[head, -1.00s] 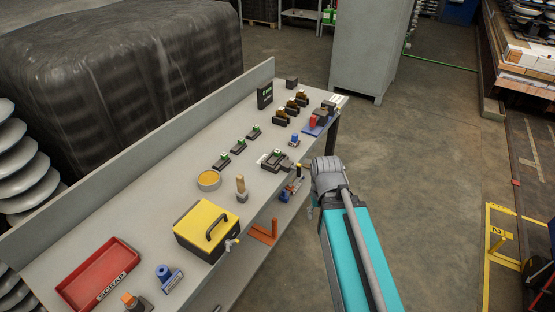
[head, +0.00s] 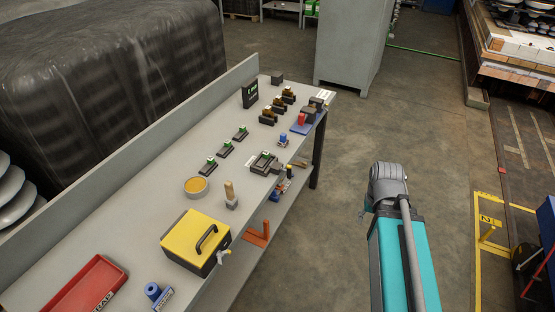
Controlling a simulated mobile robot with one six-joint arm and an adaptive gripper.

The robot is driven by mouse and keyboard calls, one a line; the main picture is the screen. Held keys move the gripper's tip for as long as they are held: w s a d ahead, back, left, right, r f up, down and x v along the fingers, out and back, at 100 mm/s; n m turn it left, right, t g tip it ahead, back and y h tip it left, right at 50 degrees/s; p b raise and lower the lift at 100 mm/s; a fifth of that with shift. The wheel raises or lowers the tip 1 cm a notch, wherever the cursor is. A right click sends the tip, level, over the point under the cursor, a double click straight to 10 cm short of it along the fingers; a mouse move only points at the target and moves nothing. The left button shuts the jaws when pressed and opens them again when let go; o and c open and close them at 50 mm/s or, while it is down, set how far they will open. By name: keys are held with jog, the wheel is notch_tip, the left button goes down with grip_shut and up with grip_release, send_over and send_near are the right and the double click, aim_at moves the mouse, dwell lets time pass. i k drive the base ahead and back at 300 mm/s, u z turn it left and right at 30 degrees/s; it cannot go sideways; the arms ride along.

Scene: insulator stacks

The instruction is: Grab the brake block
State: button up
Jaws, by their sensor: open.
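The grey workbench (head: 150,208) stands left of my arm. I cannot tell for sure which part on it is the brake block. Three dark blocks with green tops lie in a row at mid-bench, the middle one here (head: 224,150). A similar part sits in a dark fixture (head: 263,163) near the front edge. Three black parts with brown tops stand farther back, the middle one here (head: 278,105). My teal and grey arm is right of the bench, over the floor. My gripper is hidden behind the wrist, and no fingers show.
A yellow lidded box (head: 182,236), a round tan dish (head: 195,187), a brush-like tool (head: 230,195) and a red scrap tray (head: 82,287) stand on the near half. A grey cabinet (head: 350,45) stands behind. Floor right of the bench is open.

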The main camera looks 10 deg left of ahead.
aim_at(262, 163)
jog(key=z, duration=0.65)
jog(key=k, duration=0.85)
jog(key=u, duration=0.8)
jog(key=i, duration=0.95)
